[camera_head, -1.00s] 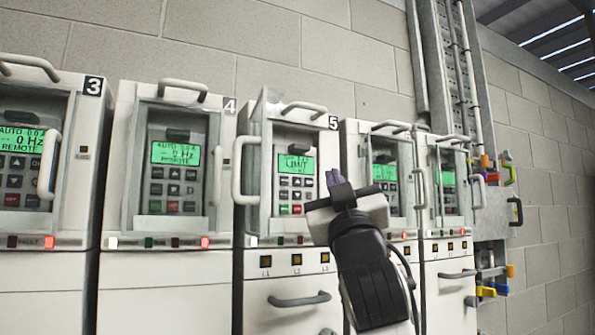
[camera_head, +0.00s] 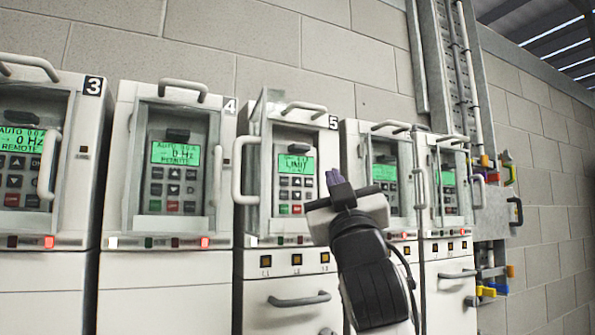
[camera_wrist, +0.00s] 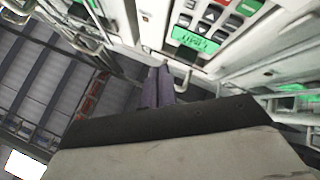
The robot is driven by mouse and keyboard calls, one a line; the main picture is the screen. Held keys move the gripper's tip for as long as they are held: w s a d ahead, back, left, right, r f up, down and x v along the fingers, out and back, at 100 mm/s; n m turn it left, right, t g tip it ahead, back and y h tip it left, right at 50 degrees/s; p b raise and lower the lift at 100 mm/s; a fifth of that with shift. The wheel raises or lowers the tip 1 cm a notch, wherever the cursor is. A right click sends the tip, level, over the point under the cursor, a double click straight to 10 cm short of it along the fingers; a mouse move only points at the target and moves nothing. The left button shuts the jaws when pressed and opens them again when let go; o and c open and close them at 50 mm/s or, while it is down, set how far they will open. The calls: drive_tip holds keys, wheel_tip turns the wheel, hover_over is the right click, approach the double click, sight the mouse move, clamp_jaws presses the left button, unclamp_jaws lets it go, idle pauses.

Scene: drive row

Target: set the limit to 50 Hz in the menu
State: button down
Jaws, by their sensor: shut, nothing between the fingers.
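Drive 5's keypad panel (camera_head: 296,188) sits in its recess, with its clear door swung open to the left. Its green display (camera_head: 296,165) shows a short top line that is hard to read and the word LIMIT below. Small dark keys, a green key and a red key lie under the display. My gripper (camera_head: 333,177) is shut and empty, in front of and just right of the keypad, apart from the keys as far as I can see. In the wrist view the shut fingertips (camera_wrist: 158,75) show below the green display (camera_wrist: 195,40), which appears upside down.
Drive 4 (camera_head: 174,175) and drive 3 (camera_head: 24,165) stand to the left, their displays reading 0 Hz and REMOTE. More drives (camera_head: 384,185) stand to the right. Drive 5's door handle (camera_head: 239,170) sticks out at left; a drawer handle (camera_head: 300,300) is below.

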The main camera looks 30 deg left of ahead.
sight(306, 185)
idle(0.4)
drive_tip(key=shift+s+d, duration=0.25)
drive_tip(key=shift+s, duration=0.5)
drive_tip(key=shift+s+d, duration=0.2)
drive_tip(key=shift+s, duration=0.5)
drive_tip(key=shift+s+d, duration=0.25)
drive_tip(key=shift+s, duration=0.5)
drive_tip(key=shift+w+a+p, duration=0.3)
drive_tip(key=shift+w+a, duration=0.6)
drive_tip(key=shift+a, duration=0.25)
drive_tip(key=shift+w+a+p, duration=0.25)
drive_tip(key=shift+w+a, duration=0.65)
drive_tip(key=shift+a, duration=0.3)
drive_tip(key=shift+w+a+p, duration=0.3)
drive_tip(key=shift+w+a, duration=0.6)
drive_tip(key=shift+a, duration=0.25)
drive_tip(key=shift+w, duration=0.1)
drive_tip(key=shift+w+a, duration=0.2)
drive_tip(key=shift+a, duration=0.1)
